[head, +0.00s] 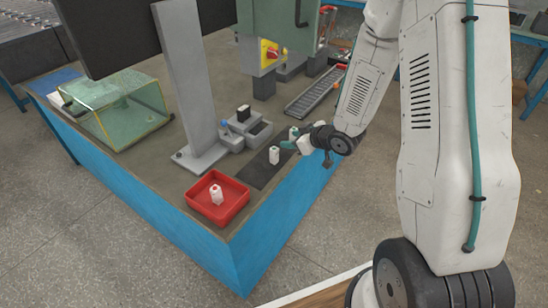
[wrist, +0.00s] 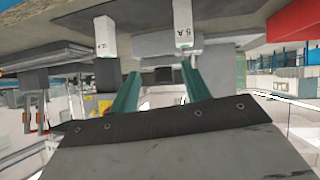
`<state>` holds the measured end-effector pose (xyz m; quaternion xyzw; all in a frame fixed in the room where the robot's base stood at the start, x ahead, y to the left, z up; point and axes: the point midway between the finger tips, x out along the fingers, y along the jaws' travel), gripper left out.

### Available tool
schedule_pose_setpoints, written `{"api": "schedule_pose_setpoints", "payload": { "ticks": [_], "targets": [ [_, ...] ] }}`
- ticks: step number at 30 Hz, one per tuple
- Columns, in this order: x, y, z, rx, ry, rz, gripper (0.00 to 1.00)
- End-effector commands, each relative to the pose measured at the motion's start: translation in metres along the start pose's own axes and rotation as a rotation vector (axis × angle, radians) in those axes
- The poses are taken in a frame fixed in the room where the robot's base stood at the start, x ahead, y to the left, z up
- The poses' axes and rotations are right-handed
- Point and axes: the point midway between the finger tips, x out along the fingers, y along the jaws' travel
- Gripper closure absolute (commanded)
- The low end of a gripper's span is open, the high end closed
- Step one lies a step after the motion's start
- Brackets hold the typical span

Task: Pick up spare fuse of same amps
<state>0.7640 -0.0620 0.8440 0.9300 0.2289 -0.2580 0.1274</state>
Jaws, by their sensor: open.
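Two white block-shaped fuses stand upright on a dark mat (head: 262,175) near the table's edge. The nearer fuse (head: 274,155) is on the red tray's side, and the farther fuse (head: 293,132) is close to my gripper (head: 289,145). In the wrist view, which looks upside down, one fuse (wrist: 184,28) reads "5 A"; the other fuse (wrist: 104,36) has a label too small to read. My gripper's teal fingers (wrist: 160,88) are apart and empty, with both fuses beyond them. A white fuse (head: 216,194) stands in the red tray (head: 232,207); its marking is unreadable.
A grey post (head: 190,80) on a base plate and a small grey fixture (head: 244,130) stand behind the mat. A clear greenish box (head: 120,108) is at the left. A green machine (head: 270,40) with a yellow-red switch stands at the back. The blue table side drops to the floor.

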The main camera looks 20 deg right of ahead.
Motion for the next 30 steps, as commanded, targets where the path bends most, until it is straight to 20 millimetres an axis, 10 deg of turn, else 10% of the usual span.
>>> {"api": "schedule_pose_setpoints", "payload": {
  "ticks": [7, 30],
  "targets": [
    [0.017, -0.027, 0.026, 0.056, 0.159, -0.121, 0.53],
    [0.095, -0.044, 0.021, 0.063, 0.185, -0.137, 0.53]
  ]
}}
